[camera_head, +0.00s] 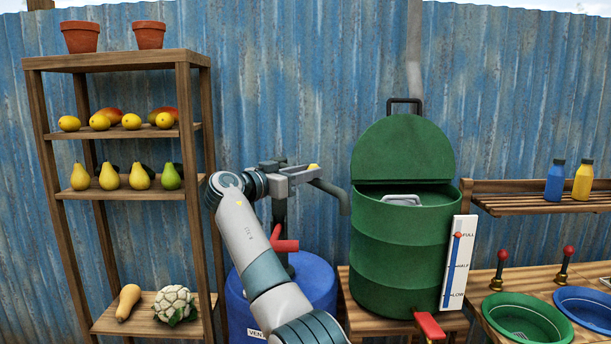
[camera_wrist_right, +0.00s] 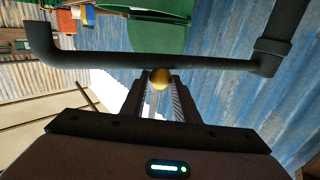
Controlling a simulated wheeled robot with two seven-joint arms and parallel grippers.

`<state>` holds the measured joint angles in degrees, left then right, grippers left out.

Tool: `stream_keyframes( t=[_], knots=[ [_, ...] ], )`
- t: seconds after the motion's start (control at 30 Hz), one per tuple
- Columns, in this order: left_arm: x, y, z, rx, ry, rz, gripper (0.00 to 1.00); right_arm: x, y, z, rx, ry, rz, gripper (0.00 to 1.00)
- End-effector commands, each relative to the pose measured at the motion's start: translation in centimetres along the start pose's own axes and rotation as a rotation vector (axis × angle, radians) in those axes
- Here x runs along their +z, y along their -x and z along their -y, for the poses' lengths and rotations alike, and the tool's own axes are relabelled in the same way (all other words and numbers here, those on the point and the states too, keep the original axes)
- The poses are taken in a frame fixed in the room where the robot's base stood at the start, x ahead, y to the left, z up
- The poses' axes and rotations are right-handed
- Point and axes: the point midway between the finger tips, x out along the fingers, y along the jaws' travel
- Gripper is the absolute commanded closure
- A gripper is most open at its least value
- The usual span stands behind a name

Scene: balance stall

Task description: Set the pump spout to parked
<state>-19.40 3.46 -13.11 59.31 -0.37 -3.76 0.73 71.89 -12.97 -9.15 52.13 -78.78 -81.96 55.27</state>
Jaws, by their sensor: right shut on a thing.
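The pump spout (camera_head: 331,188) is a dark grey pipe above the blue barrel (camera_head: 318,285). It points right toward the green drum, and its end bends down. In the right wrist view the spout (camera_wrist_right: 110,60) crosses the picture, with its bent end at the left and its upright joint at the right. A small yellow knob (camera_wrist_right: 160,78) sits on the pipe; it also shows in the head view (camera_head: 314,166). My right gripper (camera_wrist_right: 158,92) is shut on the knob. My left gripper is not in view.
The green drum (camera_head: 395,255) stands right of the pump with its lid raised. A red lever (camera_head: 284,244) sticks out above the barrel, below my right gripper. A wooden shelf (camera_head: 128,198) with fruit stands at the left. Basins (camera_head: 528,320) are at the right.

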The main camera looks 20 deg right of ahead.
Motion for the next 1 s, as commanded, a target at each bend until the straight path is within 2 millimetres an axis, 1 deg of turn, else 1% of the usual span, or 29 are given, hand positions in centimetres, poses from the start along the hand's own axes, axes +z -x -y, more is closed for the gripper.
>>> stream_keyframes(
  t=[0.3, 0.33, 0.4, 0.77, 0.87, 1.0],
  knots=[
    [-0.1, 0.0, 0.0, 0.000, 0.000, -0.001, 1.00, -0.1, 0.2, 0.1, -0.002, -0.002, -0.001, 1.00],
    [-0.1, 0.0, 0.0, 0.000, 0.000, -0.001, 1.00, -0.1, 0.2, 0.1, -0.002, -0.002, -0.001, 0.70],
    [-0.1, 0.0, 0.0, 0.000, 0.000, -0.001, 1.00, -0.1, 0.2, 0.1, -0.002, -0.002, -0.001, 0.55],
    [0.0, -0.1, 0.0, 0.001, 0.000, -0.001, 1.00, 0.0, 0.2, 0.1, -0.001, -0.001, 0.000, 0.55],
    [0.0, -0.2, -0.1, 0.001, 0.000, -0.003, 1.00, 0.1, 0.6, 0.1, -0.002, -0.001, 0.000, 0.55],
    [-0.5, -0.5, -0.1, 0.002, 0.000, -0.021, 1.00, 0.2, 1.8, 0.1, -0.002, -0.002, 0.000, 0.55]
  ],
)
